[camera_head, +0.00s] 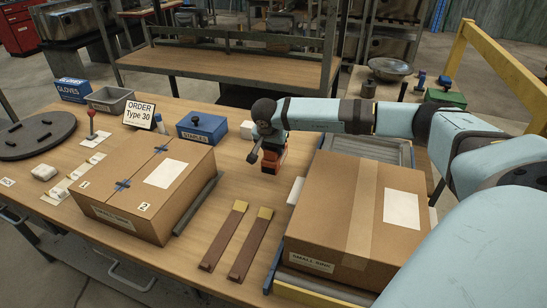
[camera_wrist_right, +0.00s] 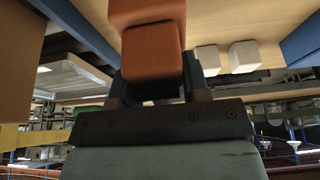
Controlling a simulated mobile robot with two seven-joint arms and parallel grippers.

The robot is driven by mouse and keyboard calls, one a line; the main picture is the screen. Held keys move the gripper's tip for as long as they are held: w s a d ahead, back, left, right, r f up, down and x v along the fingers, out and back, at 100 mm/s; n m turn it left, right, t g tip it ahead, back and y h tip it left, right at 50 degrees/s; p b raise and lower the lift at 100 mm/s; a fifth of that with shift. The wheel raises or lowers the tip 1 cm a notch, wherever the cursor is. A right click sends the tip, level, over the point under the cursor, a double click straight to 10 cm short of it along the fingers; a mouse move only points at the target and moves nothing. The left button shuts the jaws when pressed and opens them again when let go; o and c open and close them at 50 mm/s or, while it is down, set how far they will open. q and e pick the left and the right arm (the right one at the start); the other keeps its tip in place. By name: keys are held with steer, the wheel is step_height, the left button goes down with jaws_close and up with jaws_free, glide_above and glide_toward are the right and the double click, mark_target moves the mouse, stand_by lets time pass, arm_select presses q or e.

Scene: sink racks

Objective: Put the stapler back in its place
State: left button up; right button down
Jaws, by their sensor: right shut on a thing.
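The stapler, an orange-red and dark thing (camera_head: 273,157), is upright at the middle of the workbench, just left of the right-hand carton. My right gripper (camera_head: 268,138) is shut on it from above and partly hides it. In the right wrist view the orange body (camera_wrist_right: 152,52) sits between the fingers (camera_wrist_right: 160,92). I cannot tell whether its lower end touches the table. A blue box (camera_head: 201,128) lettered like "STAPLES" stands to its left. My left gripper is not in view.
A closed carton (camera_head: 145,190) stands at left, with a dark bar (camera_head: 198,205) beside it. Another carton (camera_head: 350,220) sits at right. Two brown strips (camera_head: 222,237) with yellow ends lie between them. An order sign (camera_head: 139,112) and grey bin (camera_head: 110,99) stand behind.

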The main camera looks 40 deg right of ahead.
step_height(320, 180, down, 4)
steer(key=shift+f, duration=0.1)
stand_by(0.4)
steer(key=c, duration=0.6)
jaws_free()
steer(key=shift+f, duration=0.1)
steer(key=v, duration=1.2)
